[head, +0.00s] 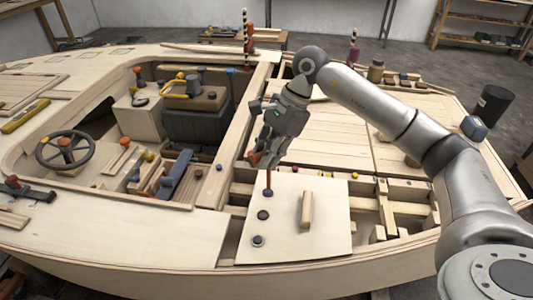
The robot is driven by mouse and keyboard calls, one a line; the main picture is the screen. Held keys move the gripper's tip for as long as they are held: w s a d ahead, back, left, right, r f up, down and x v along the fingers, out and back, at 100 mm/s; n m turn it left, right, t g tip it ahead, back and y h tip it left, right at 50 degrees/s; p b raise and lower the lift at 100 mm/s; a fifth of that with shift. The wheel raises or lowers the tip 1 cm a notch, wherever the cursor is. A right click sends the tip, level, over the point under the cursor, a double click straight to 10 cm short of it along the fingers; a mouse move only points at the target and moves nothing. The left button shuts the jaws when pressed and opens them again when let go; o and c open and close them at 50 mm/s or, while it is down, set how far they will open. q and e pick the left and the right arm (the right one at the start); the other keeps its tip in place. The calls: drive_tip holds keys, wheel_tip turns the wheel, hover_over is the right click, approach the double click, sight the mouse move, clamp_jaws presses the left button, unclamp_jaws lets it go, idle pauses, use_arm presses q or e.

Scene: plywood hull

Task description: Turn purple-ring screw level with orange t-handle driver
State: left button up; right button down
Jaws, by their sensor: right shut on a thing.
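My right gripper (268,148) is shut on the orange t-handle driver (255,157) above the pale plywood panel (285,240). The driver's dark red shaft points down, nearly upright, and its lower end is at the panel's upper left part. A dark screw with a purplish ring (264,215) stands on the panel just in front of the shaft. A second dark screw with a greyish ring (258,240) is nearer the front edge. The fingers partly hide the handle. My left gripper is not in view.
A small wooden block (307,209) lies on the panel to the right of the screws. Open framed bays (405,215) are on the panel's right. The cockpit with a steering wheel (65,150) and loose tools is on the left. Flat deck boards (330,135) lie behind.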

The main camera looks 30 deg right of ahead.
drive_tip(key=n+g, duration=0.2)
drive_tip(key=n, duration=0.2)
drive_tip(key=shift+n, duration=0.3)
drive_tip(key=n+g+b, duration=0.1)
drive_tip(key=n, duration=0.1)
drive_tip(key=n+h+b, duration=0.1)
drive_tip(key=n, duration=0.2)
drive_tip(key=shift+s+d+f+g, duration=0.1)
drive_tip(key=shift+s+g, duration=0.05)
drive_tip(key=shift+g, duration=0.25)
drive_tip(key=n+h+p, duration=0.1)
drive_tip(key=n+p, duration=0.1)
drive_tip(key=n+g+p, duration=0.1)
drive_tip(key=n+p, duration=0.1)
drive_tip(key=shift+s+r+h, duration=0.1)
drive_tip(key=shift+r+h, duration=0.3)
drive_tip(key=shift+f+n, duration=0.1)
drive_tip(key=shift+n, duration=0.5)
drive_tip(key=shift+f+n+h, duration=0.2)
drive_tip(key=shift+n+h, duration=0.1)
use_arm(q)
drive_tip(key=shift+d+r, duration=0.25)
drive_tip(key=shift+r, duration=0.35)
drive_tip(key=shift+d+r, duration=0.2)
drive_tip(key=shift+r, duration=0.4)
